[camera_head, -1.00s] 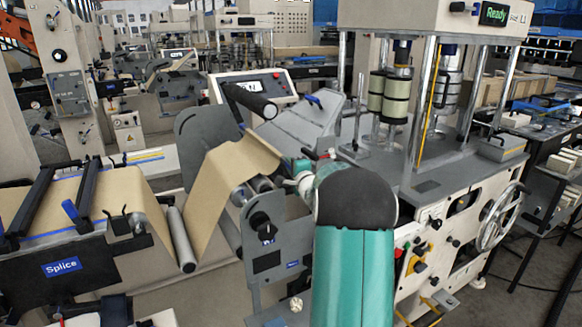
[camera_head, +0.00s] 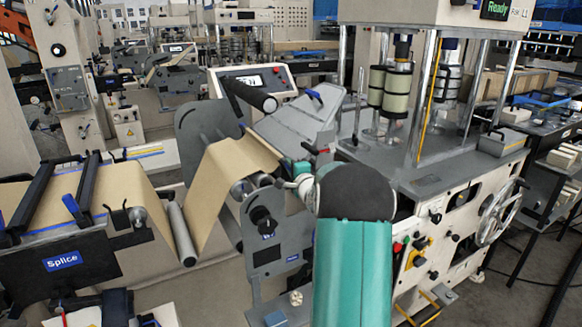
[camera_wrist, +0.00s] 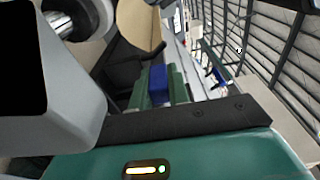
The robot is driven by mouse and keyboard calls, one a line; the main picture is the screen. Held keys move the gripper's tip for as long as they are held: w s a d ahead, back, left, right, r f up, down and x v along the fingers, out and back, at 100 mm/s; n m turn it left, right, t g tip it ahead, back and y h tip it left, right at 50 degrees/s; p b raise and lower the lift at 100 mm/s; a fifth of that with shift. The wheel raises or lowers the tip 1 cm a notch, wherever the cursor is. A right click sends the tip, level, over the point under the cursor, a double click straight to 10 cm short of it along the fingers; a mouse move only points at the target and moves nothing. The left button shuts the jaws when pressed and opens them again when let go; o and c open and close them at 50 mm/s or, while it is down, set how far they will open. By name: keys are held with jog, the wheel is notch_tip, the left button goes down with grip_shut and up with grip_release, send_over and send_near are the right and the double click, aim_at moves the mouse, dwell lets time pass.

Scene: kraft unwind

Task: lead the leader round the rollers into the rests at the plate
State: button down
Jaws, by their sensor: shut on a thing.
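The leader is the end of a tan kraft web (camera_head: 222,178). Tan kraft (camera_wrist: 139,24) shows just beyond the tab. In the head view my gripper is largely hidden behind my forearm, at the right edge of the web. The grey sloping plate (camera_head: 290,125) lies beyond, with a blue piece (camera_head: 314,96) at its upper edge. I cannot make out its rests clearly.
A black bar (camera_head: 250,95) juts above the web by the control panel (camera_head: 262,80). The dark side plate (camera_head: 203,128) stands left of it. The press machine (camera_head: 440,170) stands close on the right. The splice table (camera_head: 62,262) is at the left.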

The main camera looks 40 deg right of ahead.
jog(key=shift+f, duration=0.8)
jog(key=c, duration=1.3)
grip_release()
jog(key=shift+o, duration=0.2)
jog(key=shift+r, duration=0.1)
jog(key=shift+r, duration=0.2)
jog(key=shift+s, duration=0.1)
